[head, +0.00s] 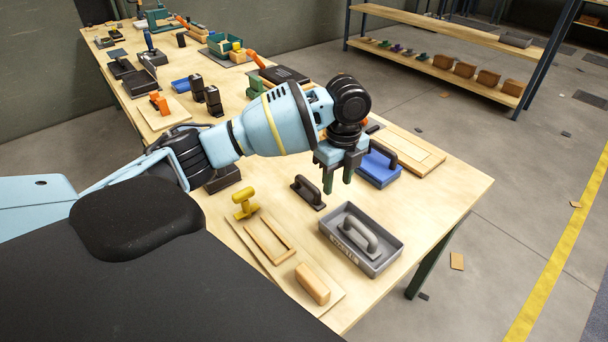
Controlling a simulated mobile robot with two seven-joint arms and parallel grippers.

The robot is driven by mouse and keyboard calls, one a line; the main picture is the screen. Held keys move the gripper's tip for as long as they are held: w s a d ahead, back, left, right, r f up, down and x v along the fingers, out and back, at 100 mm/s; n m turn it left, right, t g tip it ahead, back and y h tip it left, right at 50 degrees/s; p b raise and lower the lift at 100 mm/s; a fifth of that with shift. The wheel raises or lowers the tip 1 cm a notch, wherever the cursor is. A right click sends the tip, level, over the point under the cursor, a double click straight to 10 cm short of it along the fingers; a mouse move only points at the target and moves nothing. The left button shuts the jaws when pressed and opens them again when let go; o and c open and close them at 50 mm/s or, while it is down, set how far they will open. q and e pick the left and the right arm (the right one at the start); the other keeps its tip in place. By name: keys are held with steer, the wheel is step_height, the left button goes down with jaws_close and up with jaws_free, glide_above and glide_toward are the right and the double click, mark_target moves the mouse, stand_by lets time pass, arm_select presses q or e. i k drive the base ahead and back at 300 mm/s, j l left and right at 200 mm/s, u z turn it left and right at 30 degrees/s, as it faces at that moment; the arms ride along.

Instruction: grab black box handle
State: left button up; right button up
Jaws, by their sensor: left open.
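A black handle on a small black base (308,190) lies on the wooden table, just left of my left gripper's fingers. A blue box with a black handle on it (379,167) stands right of the gripper. My left gripper (338,179) points down above the table between these two, open, with nothing between its fingers. It touches neither in this view, though its exact height is hard to tell. My right gripper is not in view.
A grey tray (392,254) holding a grey handle sits near the front right edge. A yellow handle (246,204), a wooden frame (271,240) and a wooden block (312,284) lie to the left. A wooden panel (408,151) lies behind the blue box.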

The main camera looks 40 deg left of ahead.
mark_target(310, 194)
steer(key=u, duration=1.2)
